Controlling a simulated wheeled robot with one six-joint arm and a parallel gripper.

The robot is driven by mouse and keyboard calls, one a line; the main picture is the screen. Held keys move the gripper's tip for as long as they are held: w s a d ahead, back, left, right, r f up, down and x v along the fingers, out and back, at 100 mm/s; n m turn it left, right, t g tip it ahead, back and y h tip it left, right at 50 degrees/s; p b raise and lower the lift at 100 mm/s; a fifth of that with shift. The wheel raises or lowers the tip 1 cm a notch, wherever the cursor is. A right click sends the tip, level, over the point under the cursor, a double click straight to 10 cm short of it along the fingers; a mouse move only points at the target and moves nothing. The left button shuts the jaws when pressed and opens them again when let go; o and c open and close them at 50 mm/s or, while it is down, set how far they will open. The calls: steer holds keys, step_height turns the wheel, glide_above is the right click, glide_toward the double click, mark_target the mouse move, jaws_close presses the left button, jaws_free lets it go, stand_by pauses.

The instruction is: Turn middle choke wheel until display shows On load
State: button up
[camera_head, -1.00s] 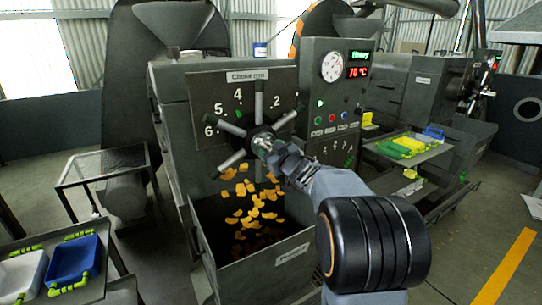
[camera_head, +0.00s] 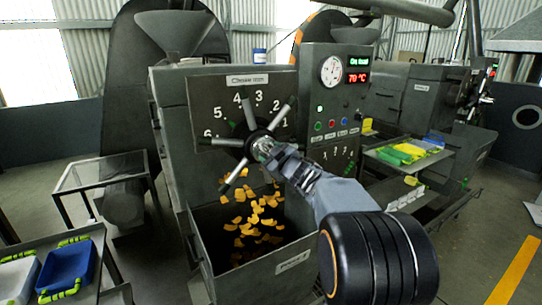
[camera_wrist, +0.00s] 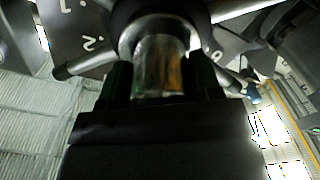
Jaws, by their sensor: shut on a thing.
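The choke wheel (camera_head: 236,128) is on the front of the middle machine, before a dial plate (camera_head: 216,104) numbered in an arc. It has several spokes with dark grips. My gripper (camera_head: 264,150) is shut on the wheel's hub; in the wrist view, my gripper (camera_wrist: 160,85) has its fingers on both sides of the pale cylindrical hub (camera_wrist: 160,60). The display (camera_head: 359,61) on the control panel shows green text that reads "On load". Below it, a red readout (camera_head: 357,77) shows 70 °C.
An open bin (camera_head: 285,262) below the wheel has orange flakes falling into it. A round gauge (camera_head: 331,70) and coloured buttons are on the panel. A side table (camera_head: 80,178) stands left, and a tray of green and yellow items (camera_head: 405,150) lies right.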

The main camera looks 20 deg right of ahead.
steer(key=o, duration=1.3)
steer(key=s, duration=0.4)
steer(key=s+d+b, duration=0.1)
steer(key=s, duration=0.8)
steer(key=shift+s+d, duration=0.35)
steer(key=shift+s, duration=0.05)
